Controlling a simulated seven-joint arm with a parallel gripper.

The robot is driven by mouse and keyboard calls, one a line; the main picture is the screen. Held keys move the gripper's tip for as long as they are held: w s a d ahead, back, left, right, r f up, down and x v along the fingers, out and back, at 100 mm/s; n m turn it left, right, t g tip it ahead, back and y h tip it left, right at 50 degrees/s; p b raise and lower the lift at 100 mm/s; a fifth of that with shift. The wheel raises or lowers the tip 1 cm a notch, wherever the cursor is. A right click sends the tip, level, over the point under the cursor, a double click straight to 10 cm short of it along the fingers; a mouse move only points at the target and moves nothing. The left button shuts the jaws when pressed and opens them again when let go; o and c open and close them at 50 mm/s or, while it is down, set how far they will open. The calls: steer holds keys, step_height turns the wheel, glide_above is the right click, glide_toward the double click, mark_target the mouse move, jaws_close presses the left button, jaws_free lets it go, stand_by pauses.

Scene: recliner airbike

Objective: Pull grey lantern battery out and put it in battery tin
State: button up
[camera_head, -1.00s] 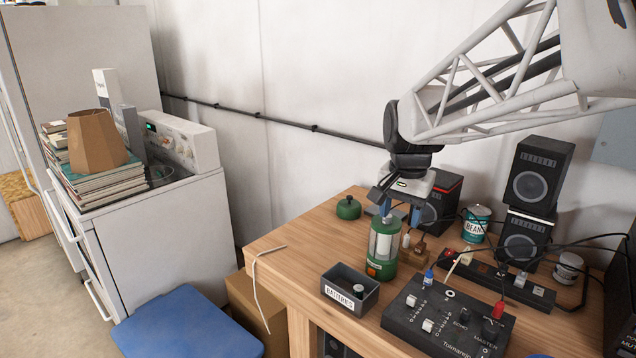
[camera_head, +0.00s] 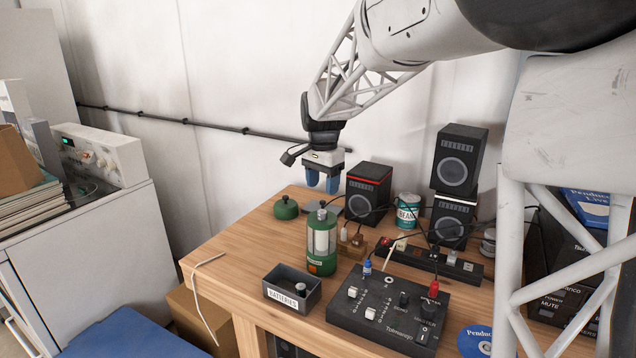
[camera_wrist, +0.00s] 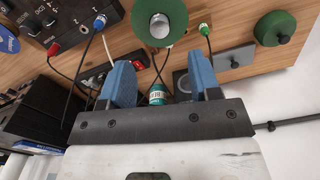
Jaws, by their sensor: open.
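The green lantern (camera_head: 321,246) stands upright on the bench with its top open. In the wrist view, a round grey battery end (camera_wrist: 159,26) shows inside the lantern's green rim (camera_wrist: 140,33). My gripper (camera_head: 322,190) is open and empty, its blue fingers pointing down above and apparently a little behind the lantern. In the wrist view, the gripper (camera_wrist: 160,72) has nothing between its fingers, and the lantern lies beyond the tips. The dark battery tin (camera_head: 283,296), labelled BATTERIES, sits in front of the lantern to the left. A small pale cylinder (camera_head: 300,288) stands in it.
A green lid (camera_head: 286,208) lies left behind the lantern. A black mixer (camera_head: 388,311) with plugged cables stands at front right. A speaker (camera_head: 369,193), a bean can (camera_head: 408,212) and a power strip (camera_head: 435,262) stand behind. A white cord (camera_head: 200,290) hangs over the left edge.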

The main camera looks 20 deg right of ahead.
mark_target(322, 210)
steer(key=shift+f, duration=0.1)
steer(key=shift+f, duration=3.8)
steer(key=shift+c, duration=0.3)
steer(key=c, duration=1)
